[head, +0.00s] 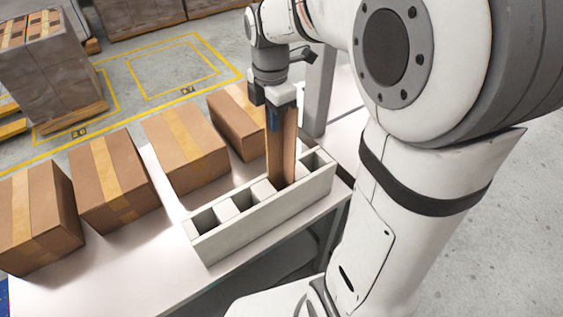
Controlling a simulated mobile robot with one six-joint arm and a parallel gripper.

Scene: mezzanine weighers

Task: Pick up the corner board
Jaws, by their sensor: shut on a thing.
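The corner board (283,153) is a tall brown upright strip with an angled profile. Its lower end is inside a slot of the pale grey rack (262,221), toward the rack's right part. My gripper (273,104) points down from above and is shut on the board's upper part. The board's lower end is hidden by the rack's front wall, so I cannot tell if it touches the slot floor. Other slots of the rack look empty.
Several taped cardboard boxes (185,150) stand in a row behind the rack on the white table (120,283). A grey post (318,92) rises just right of my gripper. Wrapped pallet loads (52,75) stand on the floor beyond. The table's front left is clear.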

